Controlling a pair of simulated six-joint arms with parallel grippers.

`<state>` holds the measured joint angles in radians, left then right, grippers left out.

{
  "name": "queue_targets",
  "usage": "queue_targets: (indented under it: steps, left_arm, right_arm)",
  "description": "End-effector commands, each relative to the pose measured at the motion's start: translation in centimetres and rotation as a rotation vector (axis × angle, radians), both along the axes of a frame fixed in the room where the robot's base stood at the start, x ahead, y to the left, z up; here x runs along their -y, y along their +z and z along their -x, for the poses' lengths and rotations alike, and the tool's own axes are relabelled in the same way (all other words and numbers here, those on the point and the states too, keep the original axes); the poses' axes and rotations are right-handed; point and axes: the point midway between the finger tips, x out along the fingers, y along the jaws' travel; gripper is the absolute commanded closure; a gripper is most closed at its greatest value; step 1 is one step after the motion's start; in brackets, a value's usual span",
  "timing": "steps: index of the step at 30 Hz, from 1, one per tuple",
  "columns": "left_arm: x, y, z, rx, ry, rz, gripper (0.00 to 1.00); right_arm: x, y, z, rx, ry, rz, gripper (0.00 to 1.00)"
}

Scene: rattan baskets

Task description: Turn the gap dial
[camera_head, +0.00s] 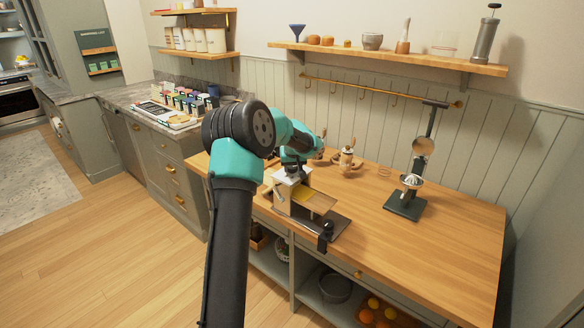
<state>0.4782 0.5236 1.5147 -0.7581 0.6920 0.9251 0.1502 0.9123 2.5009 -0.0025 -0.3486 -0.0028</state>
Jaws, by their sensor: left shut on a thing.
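A small machine (283,198) with a pale body sits near the front left edge of the wooden worktop. A yellowish sheet or plate (312,200) slopes off it to the right, above a dark flat base with a black clamp (325,235) at the counter edge. My left arm reaches over from the front, and my left gripper (292,171) is down at the machine's top, shut on a part there, which looks like the gap dial. The fingertips and the dial are too small and too covered to make out clearly. My right gripper is not in view.
A black-based press (405,205) stands upright on the worktop (440,235) at the right. A small wooden-handled grinder (346,158) stands behind the machine. A rack of jars and boxes (180,104) is on the stone counter at left. The worktop's right front is clear.

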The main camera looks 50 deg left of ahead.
Motion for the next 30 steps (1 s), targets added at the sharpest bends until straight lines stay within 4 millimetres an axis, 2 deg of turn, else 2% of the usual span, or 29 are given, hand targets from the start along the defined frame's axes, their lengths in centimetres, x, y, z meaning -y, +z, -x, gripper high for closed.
queue_targets:
  steps: [12,26,27,30]
  left_arm:
    - [0.16,-0.02,-0.24,0.000,0.200,0.001,0.80]
    - [0.16,-0.01,-0.24,0.000,0.222,0.001,0.80]
    - [0.16,-0.01,-0.24,0.000,0.222,0.001,0.55]
    - [0.15,-0.01,-0.24,0.000,0.222,0.001,0.46]
  right_arm:
    - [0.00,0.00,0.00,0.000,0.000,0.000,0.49]
    - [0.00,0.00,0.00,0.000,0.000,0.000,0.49]
    - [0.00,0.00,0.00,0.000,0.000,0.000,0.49]
    - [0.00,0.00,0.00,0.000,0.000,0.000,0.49]
